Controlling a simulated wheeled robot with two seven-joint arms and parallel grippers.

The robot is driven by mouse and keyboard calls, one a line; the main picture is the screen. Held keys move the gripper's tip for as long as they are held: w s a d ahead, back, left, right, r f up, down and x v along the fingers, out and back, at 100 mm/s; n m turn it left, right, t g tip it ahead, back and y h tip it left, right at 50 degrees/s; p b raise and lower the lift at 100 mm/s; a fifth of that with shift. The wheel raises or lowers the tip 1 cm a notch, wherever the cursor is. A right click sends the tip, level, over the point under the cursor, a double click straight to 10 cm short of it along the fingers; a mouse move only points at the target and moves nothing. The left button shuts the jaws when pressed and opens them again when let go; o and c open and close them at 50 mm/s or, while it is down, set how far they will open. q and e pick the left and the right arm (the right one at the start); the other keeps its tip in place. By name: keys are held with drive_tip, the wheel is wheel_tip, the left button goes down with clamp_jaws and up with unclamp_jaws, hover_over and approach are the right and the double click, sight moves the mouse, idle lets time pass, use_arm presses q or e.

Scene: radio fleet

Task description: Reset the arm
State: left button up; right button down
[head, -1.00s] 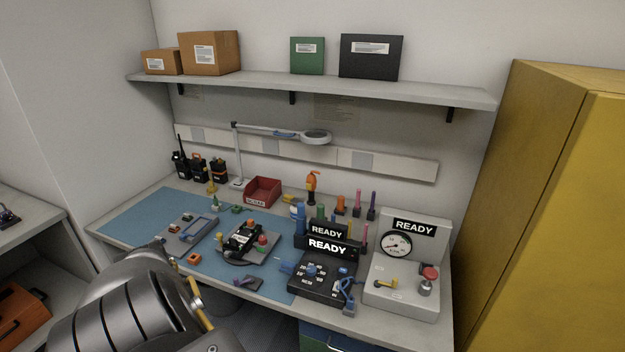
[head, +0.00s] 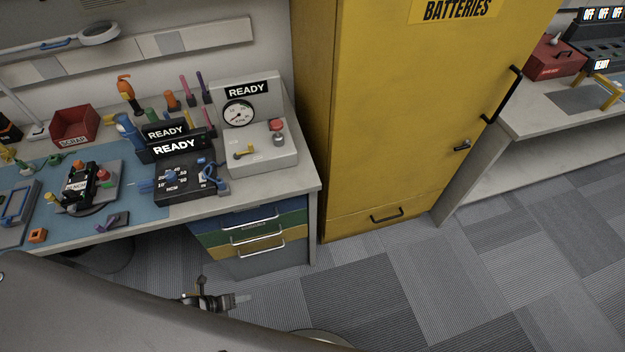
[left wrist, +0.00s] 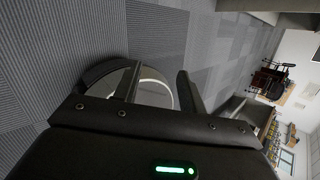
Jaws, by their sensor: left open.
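My left arm crosses the bottom left of the head view, and my left gripper (head: 232,301) hangs over the carpet in front of the workbench drawers. In the left wrist view, the left gripper's two fingers (left wrist: 158,92) stand apart with nothing between them. Carpet and a round base, which looks like my own, lie beyond them. The gripper touches nothing that I can see. My right gripper is in neither view.
The workbench (head: 313,178) holds a grey gauge unit (head: 262,150), a black READY unit (head: 185,182) and a red bin (head: 75,125). Drawers (head: 255,238) sit below. A yellow batteries cabinet (head: 390,120) stands right of it. Another bench (head: 545,120) is far right. The carpet (head: 450,280) is clear.

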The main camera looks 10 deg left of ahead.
use_arm(q)
drive_tip(key=s+a+f+n+y, duration=0.15)
drive_tip(key=a+n+y, duration=0.35)
drive_tip(key=a+n, duration=0.7)
drive_tip(key=s+a+r+n+g+y, duration=0.1)
drive_tip(key=s+a+n+y, duration=0.1)
drive_tip(key=s+a+n, duration=0.5)
drive_tip(key=s+a+n+g+y, duration=0.2)
drive_tip(key=s+a+n, duration=0.1)
drive_tip(key=a, duration=0.8)
drive_tip(key=s+a+r+n+g+y, duration=0.1)
drive_tip(key=s+a+n+y, duration=0.1)
drive_tip(key=s+a+n, duration=0.55)
drive_tip(key=d+f+h, duration=0.1)
drive_tip(key=d+f, duration=0.3)
drive_tip(key=d, duration=0.9)
drive_tip(key=d+f+h+b, duration=0.1)
drive_tip(key=d+f, duration=0.3)
drive_tip(key=d, duration=0.9)
drive_tip(key=d+f+h, duration=0.3)
drive_tip(key=d+f, duration=0.1)
drive_tip(key=d, duration=1)
drive_tip(key=shift+s+f+g, duration=0.2)
drive_tip(key=shift+f+g, duration=0.1)
drive_tip(key=shift+f, duration=0.1)
